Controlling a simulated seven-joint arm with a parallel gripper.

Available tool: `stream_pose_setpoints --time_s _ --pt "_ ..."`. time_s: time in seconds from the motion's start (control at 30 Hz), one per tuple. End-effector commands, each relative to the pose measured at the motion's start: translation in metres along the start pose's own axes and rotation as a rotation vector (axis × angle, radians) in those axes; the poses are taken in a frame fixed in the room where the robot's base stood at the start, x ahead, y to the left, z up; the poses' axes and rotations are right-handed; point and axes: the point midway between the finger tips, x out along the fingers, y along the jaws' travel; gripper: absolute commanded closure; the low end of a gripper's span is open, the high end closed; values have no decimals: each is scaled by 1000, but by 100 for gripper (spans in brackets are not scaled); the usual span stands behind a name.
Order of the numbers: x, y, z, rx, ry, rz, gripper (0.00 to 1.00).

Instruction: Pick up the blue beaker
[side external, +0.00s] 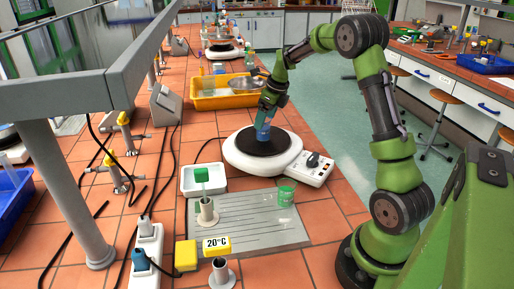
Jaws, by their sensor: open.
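The blue beaker (263,132) stands upright on the dark top of the white round hot plate (245,165). My gripper (266,115) points down over the beaker, its fingertips at or beside the upper part. It is open. The fingers hide the beaker's upper part, and I cannot tell whether they touch it.
A green beaker (286,192) stands on the grey ridged board (238,240) in front. A white tray (203,190) with a green block is at the left. A yellow tray (212,102) with a metal bowl (247,83) lies behind.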

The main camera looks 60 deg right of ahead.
Motion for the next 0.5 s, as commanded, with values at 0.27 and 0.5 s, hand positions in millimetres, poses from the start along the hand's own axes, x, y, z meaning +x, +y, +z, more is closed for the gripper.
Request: stream_pose_setpoints --time_s 0.27,0.5 --pt "40 3 -2 0 2 2 19" --pt "50 3 -2 0 0 -1 19"
